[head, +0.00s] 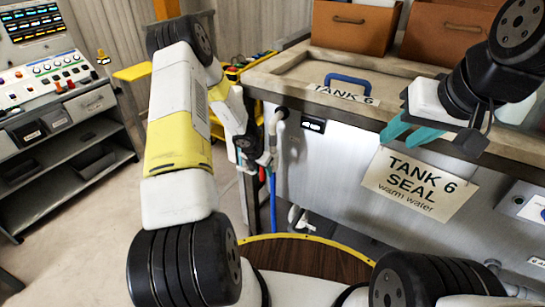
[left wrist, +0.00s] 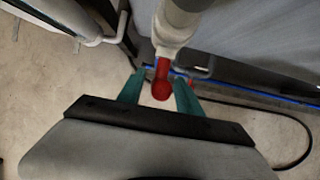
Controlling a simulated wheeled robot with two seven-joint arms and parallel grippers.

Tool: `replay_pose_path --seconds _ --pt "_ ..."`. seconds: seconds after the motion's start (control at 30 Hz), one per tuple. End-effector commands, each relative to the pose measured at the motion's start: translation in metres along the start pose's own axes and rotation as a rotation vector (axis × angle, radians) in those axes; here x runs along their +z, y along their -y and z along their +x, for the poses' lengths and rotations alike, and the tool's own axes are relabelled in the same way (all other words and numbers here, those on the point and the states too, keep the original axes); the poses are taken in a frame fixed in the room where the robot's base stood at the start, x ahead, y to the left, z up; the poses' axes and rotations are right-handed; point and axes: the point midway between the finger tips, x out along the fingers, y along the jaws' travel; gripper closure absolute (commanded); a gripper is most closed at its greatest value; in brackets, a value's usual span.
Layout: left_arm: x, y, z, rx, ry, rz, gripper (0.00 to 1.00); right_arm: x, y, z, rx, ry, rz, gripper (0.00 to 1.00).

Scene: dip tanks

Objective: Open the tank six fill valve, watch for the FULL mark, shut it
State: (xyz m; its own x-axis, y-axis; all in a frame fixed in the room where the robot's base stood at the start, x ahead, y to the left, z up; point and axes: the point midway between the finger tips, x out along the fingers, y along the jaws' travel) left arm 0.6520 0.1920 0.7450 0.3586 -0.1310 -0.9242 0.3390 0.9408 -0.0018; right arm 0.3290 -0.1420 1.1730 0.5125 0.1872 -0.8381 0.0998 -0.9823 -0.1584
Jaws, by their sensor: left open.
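Tank six (head: 330,165) is a grey tank with a wooden rim, a "TANK 6" label (head: 343,93) and a blue handle on top. A pale pipe (head: 275,122) bends down at its left corner to a valve with a red handle (head: 263,176). My left gripper (head: 252,165) is at this valve. In the left wrist view, the red handle (left wrist: 162,80) lies between the open teal fingers of the left gripper (left wrist: 160,93), with no clear grip. My right gripper (head: 411,134) is open and empty above the "TANK 6 SEAL warm water" sign (head: 420,184). I cannot make out a FULL mark.
Brown boxes (head: 352,25) stand on the tank's far side. A control console (head: 50,80) with shelves is at the left. A blue hose (head: 272,203) hangs below the valve. The floor (head: 75,235) between console and tank is clear.

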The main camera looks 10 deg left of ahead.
Motion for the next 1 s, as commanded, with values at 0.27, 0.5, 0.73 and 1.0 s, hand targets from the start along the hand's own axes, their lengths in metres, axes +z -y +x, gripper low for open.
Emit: replay_pose_path --seconds 0.27,0.5,0.73,1.0 --pt "0.000 -0.001 0.024 0.001 0.000 0.002 0.58 0.000 0.000 0.000 0.000 0.000 0.000 0.64" --pt "0.001 0.000 0.025 0.001 0.001 0.003 0.58 0.000 0.000 0.000 0.000 0.000 0.000 0.64" --pt "0.000 0.000 0.025 0.001 0.000 0.003 0.99 0.000 0.000 0.000 0.000 0.000 0.000 0.64" --pt "0.000 0.000 0.025 0.005 0.000 0.005 1.00 0.000 0.000 0.000 0.000 0.000 0.000 0.64"
